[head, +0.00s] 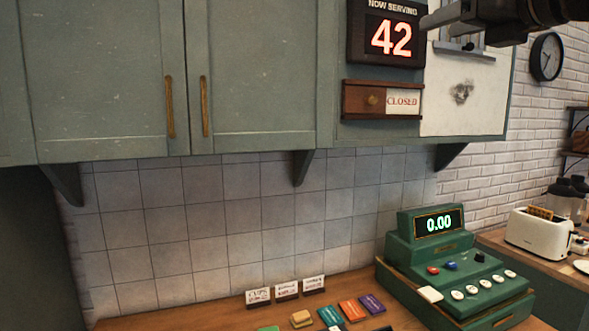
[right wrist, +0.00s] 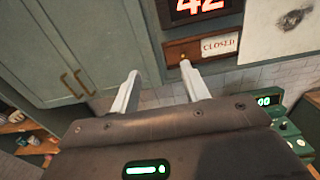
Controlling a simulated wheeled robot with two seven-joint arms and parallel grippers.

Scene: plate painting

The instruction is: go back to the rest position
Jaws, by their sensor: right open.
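My right gripper (head: 441,32) comes in from the top right of the head view, in front of the wall cabinet's right end. Its fingers are apart and empty in the right wrist view (right wrist: 158,92). They point toward the green cabinet (right wrist: 95,45) and the small wooden slider box with the "CLOSED" sign (right wrist: 218,45). In the head view the "CLOSED" sign (head: 403,101) sits below the "NOW SERVING 42" display (head: 390,38). My left gripper does not show.
A green cash register (head: 455,262) reading 0.00 stands on the wooden counter (head: 215,318) at right. Small cards (head: 287,289) and coloured packets (head: 352,309) lie left of it. A white toaster (head: 536,236) stands farther right. A clock (head: 546,57) hangs on the brick wall.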

